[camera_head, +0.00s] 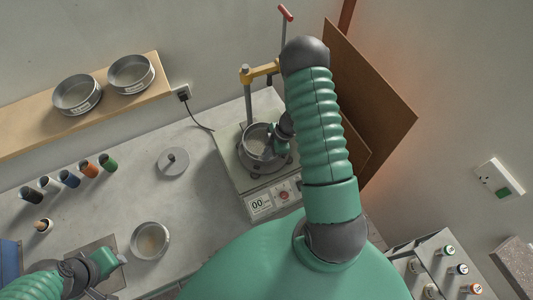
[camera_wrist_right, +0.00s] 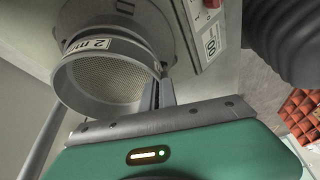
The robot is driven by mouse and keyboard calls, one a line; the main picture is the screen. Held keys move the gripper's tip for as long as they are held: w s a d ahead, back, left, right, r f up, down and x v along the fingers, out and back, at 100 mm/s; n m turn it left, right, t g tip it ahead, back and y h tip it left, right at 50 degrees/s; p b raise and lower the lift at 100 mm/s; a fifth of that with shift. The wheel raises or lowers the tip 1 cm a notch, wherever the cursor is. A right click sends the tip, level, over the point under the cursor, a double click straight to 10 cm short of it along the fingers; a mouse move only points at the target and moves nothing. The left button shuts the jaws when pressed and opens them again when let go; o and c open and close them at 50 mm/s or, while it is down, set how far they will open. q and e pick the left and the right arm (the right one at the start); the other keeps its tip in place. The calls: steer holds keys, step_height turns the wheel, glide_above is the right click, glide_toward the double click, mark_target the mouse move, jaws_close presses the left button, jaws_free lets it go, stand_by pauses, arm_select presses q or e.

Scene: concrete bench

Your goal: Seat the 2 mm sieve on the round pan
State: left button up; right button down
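The 2 mm sieve (camera_head: 256,143) is a grey metal ring at the shaker in the head view. In the right wrist view the sieve (camera_wrist_right: 108,82) shows its mesh and part of its "2 mm" label. My right gripper (camera_head: 279,140) is at the right side of the sieve; in the wrist view its fingers (camera_wrist_right: 160,90) close on the rim. A grey round part (camera_wrist_right: 125,18) lies beyond the sieve; I cannot tell whether it is the pan or the shaker's plate, or whether they touch. My left gripper (camera_head: 118,261) is low at left, its fingers unclear.
The shaker has a post (camera_head: 250,100) with a yellow clamp (camera_head: 262,71) beside the sieve. A bowl (camera_head: 150,240) is near my left gripper. A round lid (camera_head: 173,161) lies on the bench. Two sieves (camera_head: 77,94) (camera_head: 131,73) stand on the shelf. Several coloured jars (camera_head: 69,178) stand at left.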

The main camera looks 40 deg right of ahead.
steer(key=shift+w+d+f, duration=0.1)
steer(key=shift+d+f, duration=0.3)
steer(key=shift+f, duration=0.1)
arm_select(q)
steer(key=shift+w+d+f, duration=0.1)
steer(key=shift+d+f, duration=0.05)
steer(key=shift+d, duration=0.4)
steer(key=shift+a, duration=0.1)
arm_select(e)
steer(key=shift+a, duration=0.1)
